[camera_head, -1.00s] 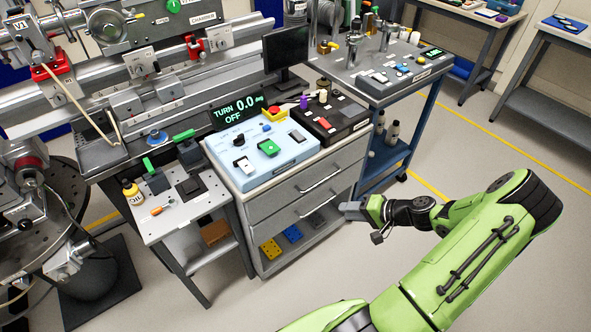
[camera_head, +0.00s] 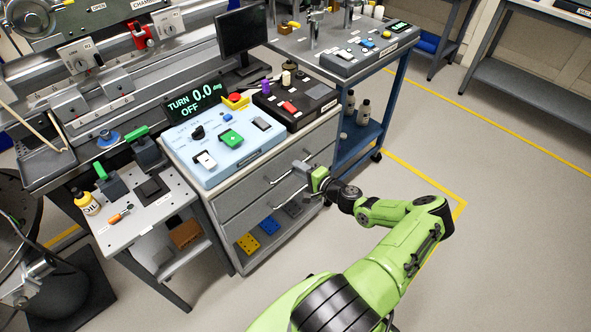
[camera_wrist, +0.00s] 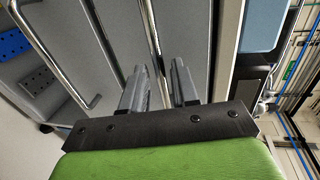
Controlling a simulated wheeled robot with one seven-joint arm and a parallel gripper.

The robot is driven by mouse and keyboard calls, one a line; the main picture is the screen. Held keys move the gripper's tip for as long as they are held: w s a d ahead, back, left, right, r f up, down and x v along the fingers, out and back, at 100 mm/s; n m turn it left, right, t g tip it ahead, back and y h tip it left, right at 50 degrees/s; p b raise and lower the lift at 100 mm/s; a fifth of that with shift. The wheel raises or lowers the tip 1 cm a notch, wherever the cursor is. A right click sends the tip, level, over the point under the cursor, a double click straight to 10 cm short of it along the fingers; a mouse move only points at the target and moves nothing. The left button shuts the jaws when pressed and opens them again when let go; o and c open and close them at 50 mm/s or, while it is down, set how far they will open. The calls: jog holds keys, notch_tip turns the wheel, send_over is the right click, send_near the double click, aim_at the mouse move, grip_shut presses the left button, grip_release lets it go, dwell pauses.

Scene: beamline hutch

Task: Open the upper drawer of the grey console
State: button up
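The grey console (camera_head: 225,258) stands in the middle of the head view, with two drawers above an open shelf. The upper drawer (camera_head: 240,190) looks shut and has a silver bar handle (camera_head: 281,179), which also shows in the wrist view (camera_wrist: 149,28). The lower drawer's handle (camera_head: 287,199) is below it, and it shows at left in the wrist view (camera_wrist: 54,60). My gripper (camera_head: 300,168) is at the right end of the upper handle. In the wrist view its fingers (camera_wrist: 158,72) are apart, with the upper handle running between them. Contact with the bar cannot be told.
A blue control box (camera_head: 222,160) and a black box (camera_head: 298,105) sit on the console. A small side table (camera_head: 150,225) stands to the left, a blue-framed bench (camera_head: 385,100) to the right. The floor in front and at right is clear.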

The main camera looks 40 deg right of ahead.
jog(key=shift+x, duration=1.2)
grip_shut()
jog(key=shift+s+d, duration=0.1)
